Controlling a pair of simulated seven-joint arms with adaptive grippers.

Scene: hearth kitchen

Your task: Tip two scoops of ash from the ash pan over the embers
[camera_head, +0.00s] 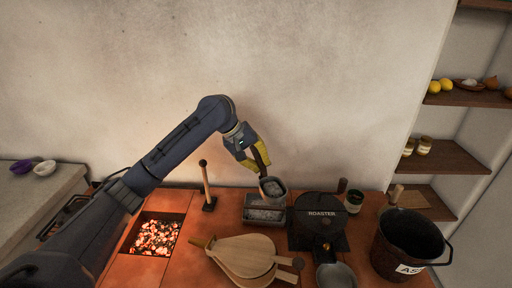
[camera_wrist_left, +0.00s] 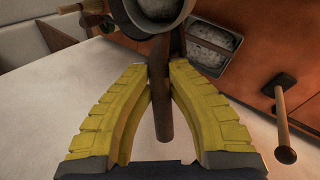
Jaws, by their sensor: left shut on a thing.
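My left gripper (camera_head: 252,156) is shut on the dark handle of a metal scoop (camera_head: 272,189). The scoop is over the back part of the grey ash pan (camera_head: 263,229), with grey matter showing in its bowl. In the left wrist view the handle runs between the yellow fingers (camera_wrist_left: 158,85), and the scoop's bowl (camera_wrist_left: 150,28) is cut by the top edge. The ash pan holds pale grey ash and also shows in that view (camera_wrist_left: 222,67). The glowing embers (camera_head: 157,238) lie in a square pit left of the pan, partly beside my arm. My right gripper is not in view.
A wooden-handled tool (camera_head: 206,188) stands between pit and pan. Wooden bellows (camera_head: 245,252) lie in front. A black roaster (camera_head: 320,214) and a dark bucket (camera_head: 385,265), its label partly cut off, stand to the right. A metal bowl (camera_head: 336,277) is at the front edge.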

